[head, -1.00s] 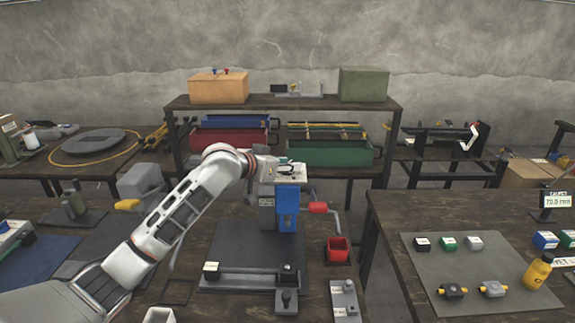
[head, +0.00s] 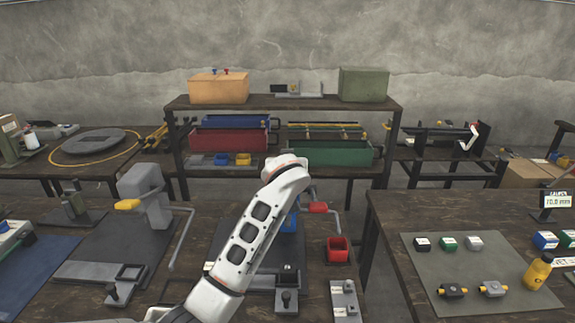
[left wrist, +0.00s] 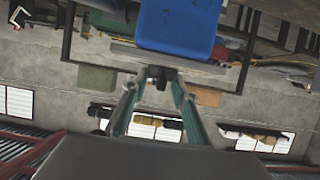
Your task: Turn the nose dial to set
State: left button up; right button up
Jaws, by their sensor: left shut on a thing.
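The blue-fronted press (head: 288,222) stands on the middle bench and is largely hidden by my left arm in the head view. In the left wrist view its blue body (left wrist: 180,25) fills the top centre, above a grey edge. A small dark knob, seemingly the nose dial (left wrist: 161,73), sits just below that edge. My left gripper (left wrist: 160,80) has its two fingers closed in on this knob from both sides. The dial's markings cannot be read. The head view does not show the left fingertips, and my right gripper is not in view.
A crank with a red handle (head: 318,208) sticks out right of the press. A red bin (head: 338,250) stands nearby. A grey press (head: 144,195) with a yellow tip stands to the left. A right-hand table holds a mat (head: 470,270) with several small blocks.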

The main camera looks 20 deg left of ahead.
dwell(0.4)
pick_arm(q)
jog(key=o, duration=1.1)
jog(key=shift+v, duration=3.75)
